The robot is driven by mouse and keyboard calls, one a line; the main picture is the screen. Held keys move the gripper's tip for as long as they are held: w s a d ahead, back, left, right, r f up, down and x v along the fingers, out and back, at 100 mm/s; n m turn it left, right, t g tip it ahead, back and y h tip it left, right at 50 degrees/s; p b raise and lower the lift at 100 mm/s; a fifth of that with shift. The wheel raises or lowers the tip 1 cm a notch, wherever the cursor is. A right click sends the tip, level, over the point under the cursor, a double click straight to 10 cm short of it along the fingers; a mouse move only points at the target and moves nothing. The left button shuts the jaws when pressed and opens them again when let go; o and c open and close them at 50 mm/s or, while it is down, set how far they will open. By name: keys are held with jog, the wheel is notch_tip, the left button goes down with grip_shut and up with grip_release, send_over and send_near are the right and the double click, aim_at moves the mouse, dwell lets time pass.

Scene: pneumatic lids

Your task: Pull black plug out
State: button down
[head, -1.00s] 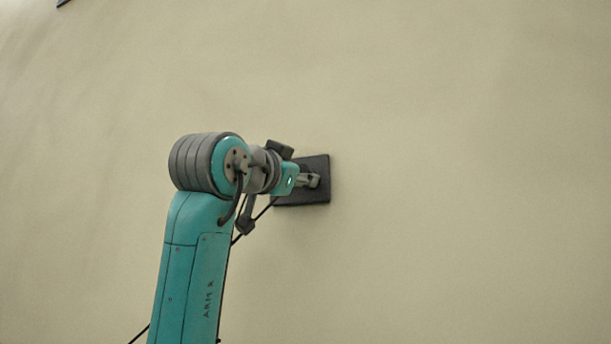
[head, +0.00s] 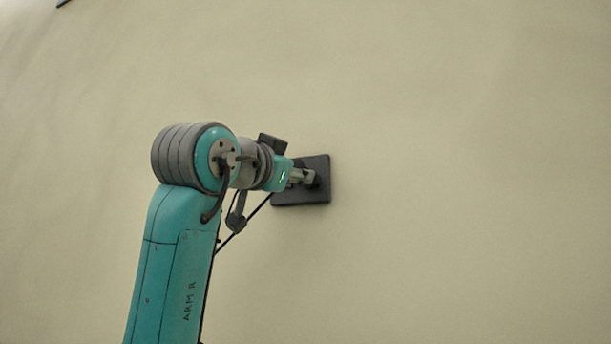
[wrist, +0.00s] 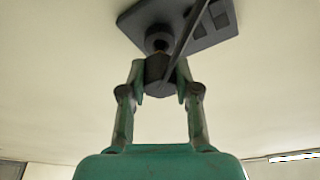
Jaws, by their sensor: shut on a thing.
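The black plug (wrist: 157,67) is between the two fingers of my gripper (wrist: 160,76) in the wrist view, and the fingers are shut on it. Beyond it a round dark neck (wrist: 158,40) stands between the plug and the dark wall plate (wrist: 212,38). I cannot tell whether the plug is still seated. In the head view my gripper (head: 303,177) is at the plate (head: 322,168), on its left side. The plug is a small dark shape there, mostly hidden by the fingers.
The plate has dark square openings (wrist: 210,22). The beige wall (head: 450,180) around it is bare and clear.

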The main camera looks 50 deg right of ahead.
dwell(0.3)
jog(key=s+a+r, duration=0.1)
jog(key=a+r, duration=0.3)
jog(key=r, duration=0.3)
jog(key=shift+s+a+r, duration=0.25)
jog(key=shift+s+a, duration=0.1)
dwell(0.6)
